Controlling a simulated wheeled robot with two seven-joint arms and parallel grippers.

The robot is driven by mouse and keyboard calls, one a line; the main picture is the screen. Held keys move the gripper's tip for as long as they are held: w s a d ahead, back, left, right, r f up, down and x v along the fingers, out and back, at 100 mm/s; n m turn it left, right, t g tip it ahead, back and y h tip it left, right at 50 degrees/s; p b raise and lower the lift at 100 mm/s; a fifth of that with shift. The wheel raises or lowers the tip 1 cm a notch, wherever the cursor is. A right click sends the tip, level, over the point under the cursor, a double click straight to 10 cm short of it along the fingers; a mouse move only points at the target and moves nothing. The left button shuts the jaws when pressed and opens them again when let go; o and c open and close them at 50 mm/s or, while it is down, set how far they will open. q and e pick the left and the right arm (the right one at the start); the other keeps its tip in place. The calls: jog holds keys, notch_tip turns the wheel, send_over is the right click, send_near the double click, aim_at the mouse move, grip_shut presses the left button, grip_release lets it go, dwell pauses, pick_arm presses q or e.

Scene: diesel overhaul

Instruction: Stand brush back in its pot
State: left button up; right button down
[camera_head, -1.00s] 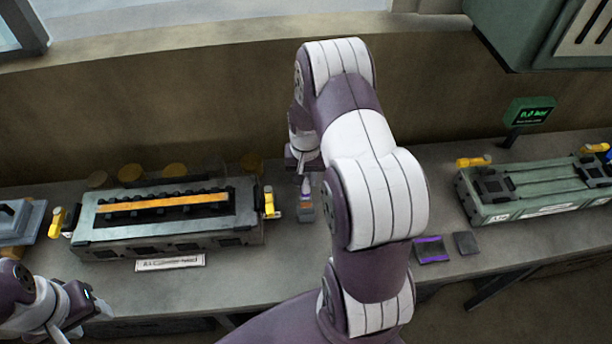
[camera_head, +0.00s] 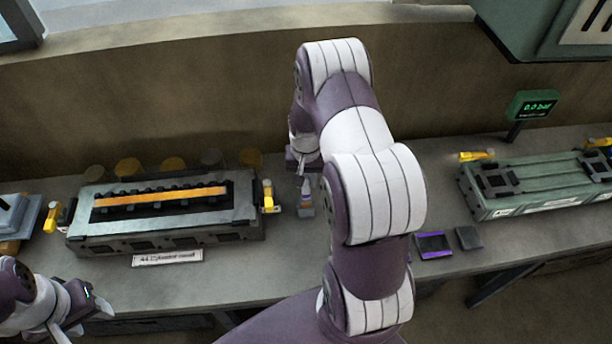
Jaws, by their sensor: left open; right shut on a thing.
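The brush (camera_head: 306,187) is a small, pale, upright shape below my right gripper (camera_head: 303,171). My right gripper is shut on it, though the fingers are tiny and partly hidden by my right arm. My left gripper (camera_head: 92,305) is open and empty at the lower left, over the bench's front edge, far from the pot.
A cylinder head (camera_head: 160,225) with an orange strip and yellow end clamps (camera_head: 268,199) stands just left of the pot. A green block (camera_head: 540,185) and a small display (camera_head: 532,105) stand further right. The rear wall is close behind.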

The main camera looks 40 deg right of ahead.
aim_at(306, 185)
jog(key=shift+f+b, duration=1)
jog(key=shift+f, duration=0.55)
jog(key=c, duration=0.8)
grip_release()
jog(key=shift+c, duration=0.2)
notch_tip(306, 185, up, 13)
jog(key=shift+s+f+b, duration=0.1)
jog(key=shift+b, duration=0.9)
jog(key=shift+f, duration=0.1)
jog(key=s+a+r+n+t, duration=0.1)
jog(key=s+a+n, duration=0.5)
jog(key=s+a, duration=0.4)
jog(key=a, duration=0.3)
jog(key=shift+a+n, duration=0.2)
jog(key=shift+n, duration=0.1)
